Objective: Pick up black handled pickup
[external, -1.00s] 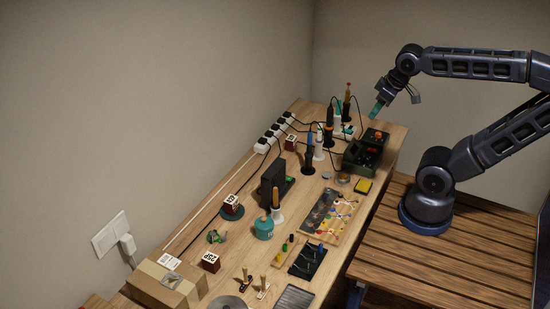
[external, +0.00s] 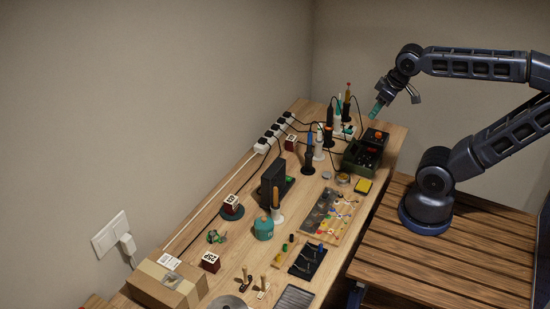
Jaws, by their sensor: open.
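My gripper (external: 377,109) hangs in the air above the far right end of the workbench, its teal tip pointing down and left. It is open, and no object shows in it. Several upright pen-like tools stand at the back of the bench, including a dark one (external: 329,132) and one with a blue top (external: 309,140). A small dark piece with a wooden peg (external: 245,280) lies at the near end. I cannot tell for sure which thing is the black handled pickup.
A green box with dark parts (external: 352,161) stands just below my gripper. A power strip with cords (external: 262,146) runs along the wall. A black box (external: 270,184), a parts board (external: 318,227), a black mat (external: 299,268) and a cardboard box (external: 150,287) crowd the workbench.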

